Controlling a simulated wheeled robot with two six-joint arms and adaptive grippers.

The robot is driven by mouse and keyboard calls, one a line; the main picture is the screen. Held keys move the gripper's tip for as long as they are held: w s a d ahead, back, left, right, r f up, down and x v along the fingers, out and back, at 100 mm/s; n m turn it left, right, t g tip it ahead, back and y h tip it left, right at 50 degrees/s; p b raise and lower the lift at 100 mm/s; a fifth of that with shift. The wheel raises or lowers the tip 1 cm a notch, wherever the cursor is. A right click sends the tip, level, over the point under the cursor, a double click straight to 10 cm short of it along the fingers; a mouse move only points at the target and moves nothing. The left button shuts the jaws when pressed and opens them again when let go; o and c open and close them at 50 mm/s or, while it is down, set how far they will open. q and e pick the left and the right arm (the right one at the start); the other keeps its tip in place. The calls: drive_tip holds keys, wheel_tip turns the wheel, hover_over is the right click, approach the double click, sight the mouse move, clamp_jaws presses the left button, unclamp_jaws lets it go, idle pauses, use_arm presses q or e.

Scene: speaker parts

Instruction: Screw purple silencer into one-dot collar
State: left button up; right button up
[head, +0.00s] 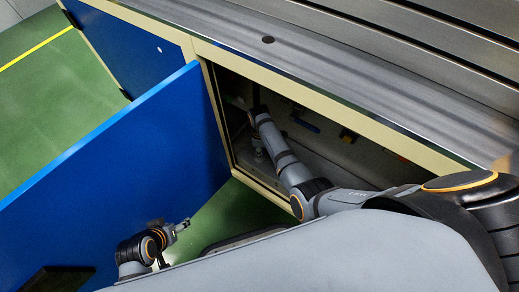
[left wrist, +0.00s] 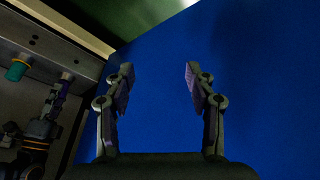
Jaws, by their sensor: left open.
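My left gripper (head: 182,226) is open and empty in front of the open blue door; its two spread fingers also show in the left wrist view (left wrist: 158,76). My right arm reaches into the open cabinet.
The blue door (head: 130,170) stands open and fills most of the left wrist view. The cabinet frame (head: 310,100) edges the opening under a metal worktop (head: 330,70). Inside are a metal fitting (head: 257,152), a blue part (head: 306,125) and a yellow part (head: 347,136). Green floor (head: 60,90) is clear at the upper left.

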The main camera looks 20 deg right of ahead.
drive_tip(key=shift+c, duration=1.2)
drive_tip(key=m, duration=0.4)
drive_tip(key=o, duration=0.4)
drive_tip(key=shift+m, duration=1)
drive_tip(key=o, duration=0.5)
